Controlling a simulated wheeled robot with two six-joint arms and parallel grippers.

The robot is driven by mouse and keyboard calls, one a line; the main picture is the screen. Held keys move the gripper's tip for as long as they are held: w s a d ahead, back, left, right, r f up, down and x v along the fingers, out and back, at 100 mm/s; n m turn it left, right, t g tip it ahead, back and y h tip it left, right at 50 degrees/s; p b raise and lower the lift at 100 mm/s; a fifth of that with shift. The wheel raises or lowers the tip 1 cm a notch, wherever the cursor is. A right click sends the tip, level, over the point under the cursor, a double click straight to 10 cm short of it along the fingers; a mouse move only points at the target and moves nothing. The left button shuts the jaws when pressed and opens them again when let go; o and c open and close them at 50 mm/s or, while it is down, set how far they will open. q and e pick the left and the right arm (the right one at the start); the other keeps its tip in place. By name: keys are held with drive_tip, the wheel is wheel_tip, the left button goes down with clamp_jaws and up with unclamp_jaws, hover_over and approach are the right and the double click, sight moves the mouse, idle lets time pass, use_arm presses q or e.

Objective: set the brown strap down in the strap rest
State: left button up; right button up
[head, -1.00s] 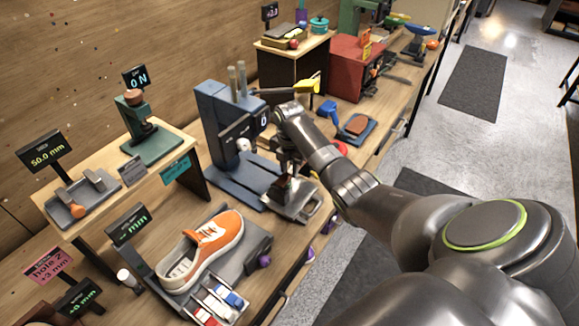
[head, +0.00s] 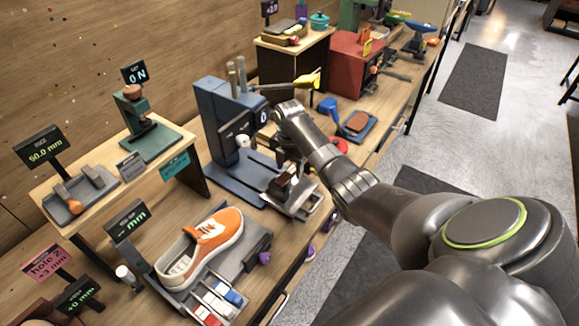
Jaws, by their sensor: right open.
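My right arm reaches in from the lower right to the blue press-like machine (head: 217,120). My right gripper (head: 284,163) is open, small and dark at the arm's far end, and its fingers are partly hidden by the wrist. Just below it a small dark-brown piece, perhaps the brown strap (head: 284,183), sits on a grey metal holder (head: 303,206), perhaps the strap rest. I cannot tell whether the fingers touch the piece. My left gripper is out of view.
An orange sneaker (head: 211,242) lies on a grey fixture at the front, with red, white and blue blocks (head: 218,299) beside it. A green press (head: 148,140) and a grey tray (head: 78,200) stand on the left shelf. A blue tray (head: 358,127) with a brown pad lies beyond my wrist.

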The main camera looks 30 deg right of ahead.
sight(289, 172)
wheel_tip(289, 172, up, 7)
drive_tip(key=b, duration=0.1)
drive_tip(key=shift+r+b, duration=0.15)
drive_tip(key=shift+b, duration=0.2)
idle(0.5)
